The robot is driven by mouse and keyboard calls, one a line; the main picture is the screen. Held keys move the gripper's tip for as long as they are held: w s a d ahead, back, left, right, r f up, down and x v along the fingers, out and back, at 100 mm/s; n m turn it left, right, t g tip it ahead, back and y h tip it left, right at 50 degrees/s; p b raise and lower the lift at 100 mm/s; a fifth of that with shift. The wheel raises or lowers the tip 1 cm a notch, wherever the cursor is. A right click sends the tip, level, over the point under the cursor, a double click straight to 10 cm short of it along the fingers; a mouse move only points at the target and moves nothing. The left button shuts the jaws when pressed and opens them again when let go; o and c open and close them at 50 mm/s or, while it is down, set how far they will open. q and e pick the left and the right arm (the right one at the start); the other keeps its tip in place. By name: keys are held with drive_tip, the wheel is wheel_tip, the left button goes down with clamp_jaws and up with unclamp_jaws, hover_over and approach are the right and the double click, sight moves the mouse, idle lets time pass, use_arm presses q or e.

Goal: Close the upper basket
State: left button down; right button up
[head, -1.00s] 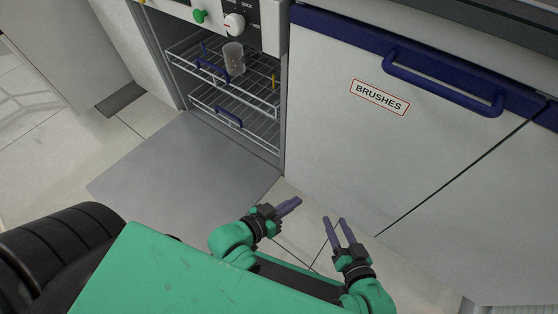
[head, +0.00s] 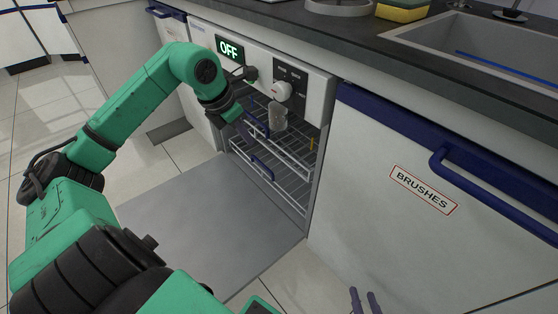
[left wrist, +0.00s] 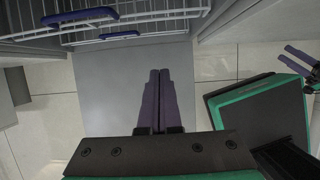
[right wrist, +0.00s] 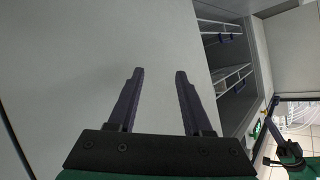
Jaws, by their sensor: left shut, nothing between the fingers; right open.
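The upper basket (head: 292,153) is a wire rack with a blue handle in the open washer, and a clear cup (head: 277,115) stands in it. The left wrist view shows its blue handle (left wrist: 80,17) at the top left. How far the basket sticks out is hard to tell. My left gripper (head: 248,130) is by the basket's front left, partly hidden by its wrist. In the left wrist view its fingers (left wrist: 158,72) are shut and empty, apart from the handle. My right gripper (head: 366,292) is open and empty, low before the cabinet; its spread fingers show in the right wrist view (right wrist: 158,75).
The lower basket with its blue handle (head: 262,169) is below. The washer door (head: 215,235) lies folded down flat in front. The control panel (head: 285,80) with an OFF display is above. The BRUSHES cabinet (head: 375,205) with a blue bar handle stands to the right.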

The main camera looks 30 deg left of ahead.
sight(284, 155)
use_arm(q)
drive_tip(key=b+x, duration=0.4)
drive_tip(key=x, duration=1.4)
drive_tip(key=w, duration=0.1)
drive_tip(key=w+d+r, duration=0.1)
drive_tip(key=w, duration=0.1)
drive_tip(key=w+p, duration=0.1)
drive_tip(key=w, duration=0.1)
drive_tip(key=shift+w+d+r, duration=0.25)
drive_tip(key=shift+d+r, duration=0.1)
drive_tip(key=shift+w+f, duration=0.1)
drive_tip(key=shift+w, duration=0.05)
use_arm(e)
wheel_tip(284, 155, down, 4)
drive_tip(key=shift+s+r+t, duration=0.1)
drive_tip(key=shift+t, duration=0.2)
drive_tip(key=shift+r, duration=0.1)
